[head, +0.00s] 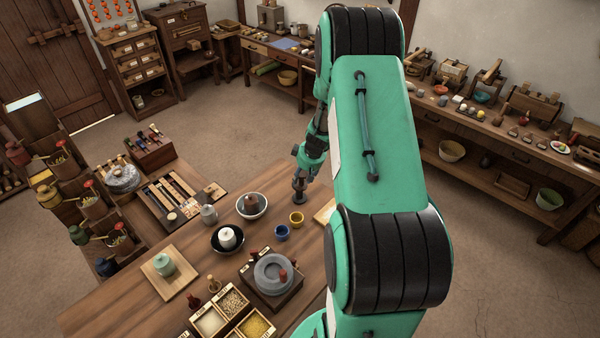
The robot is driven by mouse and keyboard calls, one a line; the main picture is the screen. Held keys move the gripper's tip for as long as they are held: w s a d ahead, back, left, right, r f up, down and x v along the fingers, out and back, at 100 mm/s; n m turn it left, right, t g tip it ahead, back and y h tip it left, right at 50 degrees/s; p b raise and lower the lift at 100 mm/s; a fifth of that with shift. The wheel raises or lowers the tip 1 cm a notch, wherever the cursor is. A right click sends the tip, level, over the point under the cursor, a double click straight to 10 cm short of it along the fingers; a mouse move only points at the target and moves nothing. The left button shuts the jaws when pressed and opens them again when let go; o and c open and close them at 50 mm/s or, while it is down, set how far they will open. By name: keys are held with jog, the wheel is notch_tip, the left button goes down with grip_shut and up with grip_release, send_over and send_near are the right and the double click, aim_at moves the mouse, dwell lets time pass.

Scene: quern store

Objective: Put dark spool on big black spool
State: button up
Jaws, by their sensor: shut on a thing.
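My gripper (299,181) points down over the far part of the wooden table, left of my large green arm. It is shut on a small dark thing (300,197), which looks like the dark spool. The fingers and the thing are small and dark, so their outlines run together. I cannot tell whether the thing touches the table or something under it. I cannot make out the big black spool as a separate thing; it may be hidden behind my arm or merged with the dark shape under the gripper.
Beside the gripper are a yellow cup (296,219), a blue cup (282,233) and a pale bowl (251,206) with a dark thing inside. A black dish (216,247) holds a white pot. A wooden board (326,211) lies partly behind my arm. A grey quern (272,274) stands nearer.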

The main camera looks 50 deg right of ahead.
jog(key=w+d, duration=0.3)
jog(key=w, duration=0.1)
jog(key=shift+w+d+f, duration=0.3)
jog(key=shift+w+d, duration=0.1)
jog(key=shift+f, duration=1.75)
jog(key=shift+f, duration=0.15)
jog(key=o, duration=1.2)
jog(key=shift+o, duration=0.2)
jog(key=v, duration=1.2)
jog(key=shift+p, duration=0.45)
jog(key=shift+a, duration=0.1)
